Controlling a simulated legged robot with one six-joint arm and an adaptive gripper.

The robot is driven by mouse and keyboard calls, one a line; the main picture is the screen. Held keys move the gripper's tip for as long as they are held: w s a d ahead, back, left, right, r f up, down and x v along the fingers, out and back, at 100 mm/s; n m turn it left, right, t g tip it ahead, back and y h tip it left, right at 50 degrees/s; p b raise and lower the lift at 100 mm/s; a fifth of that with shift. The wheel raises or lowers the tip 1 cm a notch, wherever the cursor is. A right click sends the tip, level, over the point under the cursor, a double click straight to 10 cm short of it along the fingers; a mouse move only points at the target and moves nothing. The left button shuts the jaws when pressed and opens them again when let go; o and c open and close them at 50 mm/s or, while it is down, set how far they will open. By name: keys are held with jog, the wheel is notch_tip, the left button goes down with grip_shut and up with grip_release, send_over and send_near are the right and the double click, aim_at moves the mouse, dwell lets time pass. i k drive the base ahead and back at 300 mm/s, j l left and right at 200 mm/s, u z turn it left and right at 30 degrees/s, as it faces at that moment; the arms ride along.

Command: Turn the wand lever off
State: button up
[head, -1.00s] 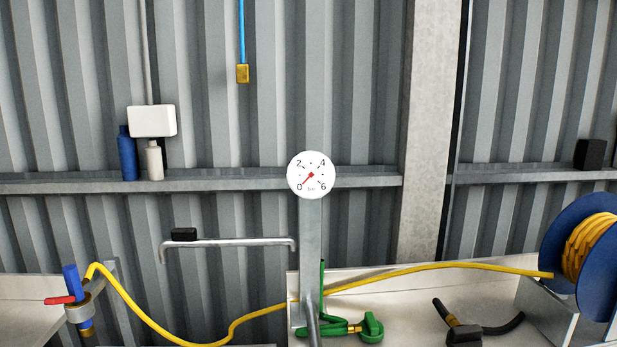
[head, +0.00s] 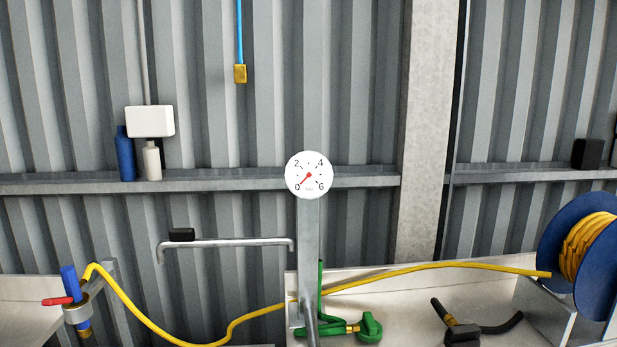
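The blue wand (head: 70,281) stands nearly upright in a grey ring holder (head: 77,309) at the lower left. Its red lever (head: 58,300) sticks out to the left, roughly crosswise to the wand body. A yellow hose (head: 132,312) runs from the wand to the right. The round white gauge (head: 309,175) at the centre has its red needle at about 0. My gripper is not in view.
The hose leads to a blue reel (head: 592,277) at the right. A green fitting (head: 369,328) and a black-handled tool (head: 462,334) lie in the pale trough (head: 420,287). A metal rail (head: 228,243) and a shelf (head: 230,184) cross the corrugated wall.

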aim_at(63, 300)
jog(key=u, duration=1.75)
jog(key=k+j, duration=0.1)
jog(key=j, duration=0.75)
jog(key=i+j+z, duration=0.1)
jog(key=j, duration=0.45)
jog(key=i+j+z, duration=0.1)
jog(key=j, duration=0.5)
jog(key=i+j+z, duration=0.15)
jog(key=j, duration=0.45)
jog(key=i+j+z, duration=0.2)
jog(key=i+j, duration=0.45)
jog(key=i+l, duration=0.15)
jog(key=i, duration=0.45)
jog(key=l+z, duration=0.05)
